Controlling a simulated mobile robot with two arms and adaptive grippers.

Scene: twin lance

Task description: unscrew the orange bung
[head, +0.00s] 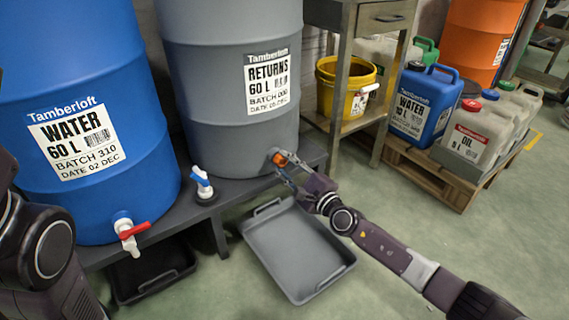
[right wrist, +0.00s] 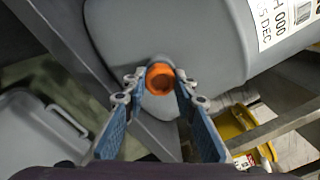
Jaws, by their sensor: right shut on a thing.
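The orange bung (head: 281,158) sits low on the front of the grey returns drum (head: 225,80), at its right side. It also shows in the right wrist view (right wrist: 162,84), with its hollow face towards the camera. My right gripper (head: 284,163) is shut on the bung, with one fingertip at each side of it in the right wrist view. Part of my left arm shows at the left edge of the head view; its gripper is out of the picture. A white tap with a blue handle (head: 203,185) stands on the dark bench, left of the bung.
A grey tray (head: 297,262) lies on the floor below the bung. A blue water drum (head: 85,110) with a red-handled tap (head: 130,233) stands at left, above a black tray (head: 152,272). A metal stand with a yellow bucket (head: 342,100) and a pallet of canisters (head: 425,105) are at right.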

